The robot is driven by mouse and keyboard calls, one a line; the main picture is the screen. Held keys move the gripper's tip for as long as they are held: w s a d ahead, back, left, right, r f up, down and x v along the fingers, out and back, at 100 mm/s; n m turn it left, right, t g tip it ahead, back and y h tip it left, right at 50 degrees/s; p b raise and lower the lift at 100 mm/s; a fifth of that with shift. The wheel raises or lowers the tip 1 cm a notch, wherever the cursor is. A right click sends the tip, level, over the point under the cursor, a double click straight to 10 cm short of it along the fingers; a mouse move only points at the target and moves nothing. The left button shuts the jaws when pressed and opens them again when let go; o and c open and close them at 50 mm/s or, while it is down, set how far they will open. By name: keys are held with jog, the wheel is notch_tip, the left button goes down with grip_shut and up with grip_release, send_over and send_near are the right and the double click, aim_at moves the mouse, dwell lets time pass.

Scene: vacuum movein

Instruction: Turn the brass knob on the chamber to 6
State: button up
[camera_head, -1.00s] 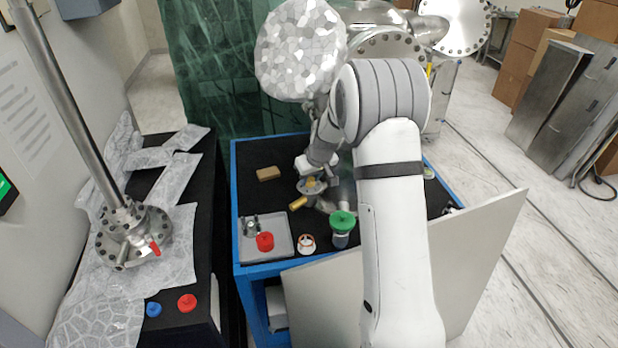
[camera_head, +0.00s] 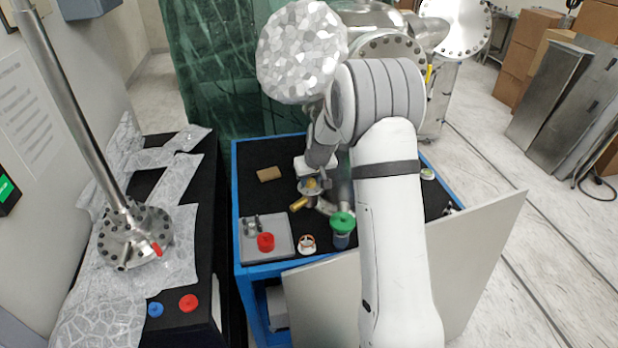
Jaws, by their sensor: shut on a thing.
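My gripper (camera_head: 312,184) reaches down over a small metal fitting (camera_head: 325,206) on the black-topped blue cart. It is shut on a small brass-coloured part there, which I take to be the brass knob (camera_head: 311,184); the fingers hide much of it. A brass-coloured cylinder (camera_head: 298,204) sticks out to the lower left of the gripper. The scale and its numbers are too small to read. The large steel chamber with a bolted flange (camera_head: 388,47) stands behind, partly hidden by my arm.
On the cart (camera_head: 237,185) are a tan block (camera_head: 269,174), a grey tray (camera_head: 281,249) with a red cap (camera_head: 266,242), a white-and-orange ring (camera_head: 307,244) and a green-topped jar (camera_head: 342,222). A pale panel (camera_head: 470,260) leans at the right.

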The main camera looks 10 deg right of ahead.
jog(key=shift+m+h, duration=0.3)
jog(key=shift+m, duration=0.3)
jog(key=shift+a+f+m+h+b, duration=0.1)
jog(key=shift+f+m+h+b, duration=0.1)
jog(key=shift+m+b, duration=0.35)
jog(key=shift+f+m+h+b, duration=0.1)
jog(key=shift+m+h+b, duration=0.1)
jog(key=shift+m+b, duration=0.3)
jog(key=shift+r+m+b, duration=0.1)
jog(key=shift+m+b, duration=0.55)
jog(key=shift+b, duration=0.45)
jog(key=shift+r+m+h+b, duration=0.15)
jog(key=shift+m+h+b, duration=0.15)
jog(key=shift+m+b, duration=0.15)
jog(key=o, duration=1)
jog(key=shift+c, duration=0.2)
jog(key=shift+r, duration=0.1)
